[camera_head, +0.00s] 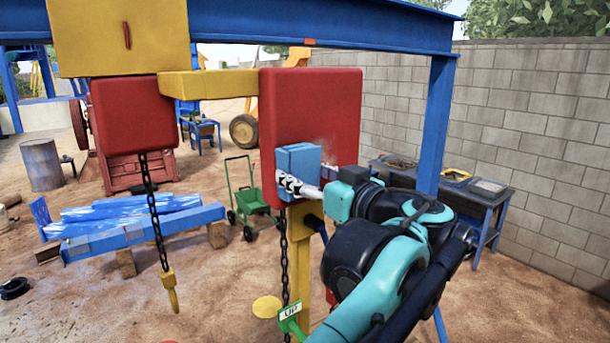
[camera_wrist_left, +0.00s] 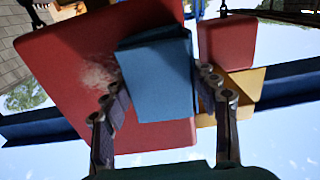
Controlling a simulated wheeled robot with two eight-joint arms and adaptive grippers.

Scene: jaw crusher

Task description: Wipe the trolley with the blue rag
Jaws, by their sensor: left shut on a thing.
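The blue rag (camera_head: 297,160) looks like a folded, thick blue pad. My left gripper (camera_head: 300,184) is shut on it and holds it in front of the large red plate (camera_head: 310,105) of the overhead trolley. In the left wrist view the rag (camera_wrist_left: 158,75) sits between the two fingers and covers part of the red plate (camera_wrist_left: 65,50). A pale dusty smudge (camera_wrist_left: 97,75) shows on the plate beside the rag. I cannot tell whether the rag touches the plate. A yellow bar (camera_head: 208,84) joins the plate to a second red block (camera_head: 137,115). My right gripper is not in view.
A blue overhead beam (camera_head: 330,28) and its post (camera_head: 438,120) stand close to my arm. Chains (camera_head: 152,205) hang below the red parts. A dark table (camera_head: 490,197) stands by the block wall. A green cart (camera_head: 250,198) stands on the sand behind.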

